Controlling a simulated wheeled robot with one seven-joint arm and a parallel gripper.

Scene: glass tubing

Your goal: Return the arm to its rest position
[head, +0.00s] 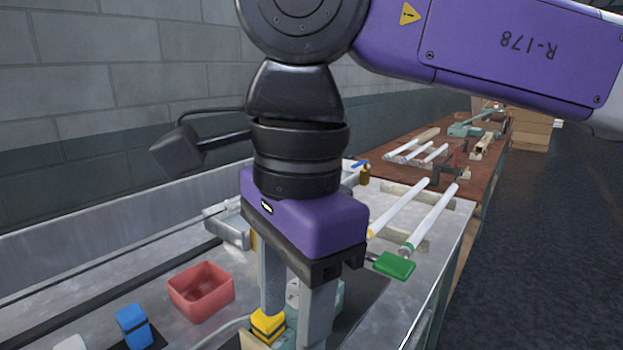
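My purple arm (500,50) reaches in from the upper right and bends down over the metal workbench (80,265). My gripper (292,328) points down with its two grey fingers apart and a gap showing between them. A yellow block with a dark band (267,325) is by the lower end of the left finger. I cannot tell whether they touch. The right fingertip runs close to the bottom edge of the picture. I see nothing held between the fingers.
A red open bin (201,291) and a blue block (134,326) are left of my gripper. A green pad (394,265) and white tubes (430,220) lie to the right. A grey wall (90,100) stands behind the bench. The floor (540,220) at right is clear.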

